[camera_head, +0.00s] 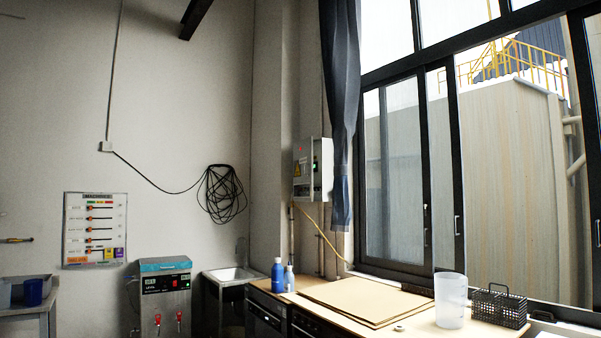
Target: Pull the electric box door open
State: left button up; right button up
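The electric box (313,169) is a small grey-white cabinet mounted on the wall column, left of the window and partly beside the dark curtain. The door looks closed, though at this size I cannot be sure. Neither of my grippers is in the head view.
Below the box is a wooden counter (407,326) with flat brown boards (365,299), blue bottles (278,274), a clear beaker (450,300) and a black wire basket (499,307). A sink (233,275) and a blue-topped machine (165,293) stand left. A dark curtain (340,100) hangs close by.

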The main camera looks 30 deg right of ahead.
aim_at(303, 149)
jog(key=i+z, duration=0.2)
jog(key=i, duration=3.2)
jog(key=l+z, duration=0.05)
jog(key=l, duration=0.15)
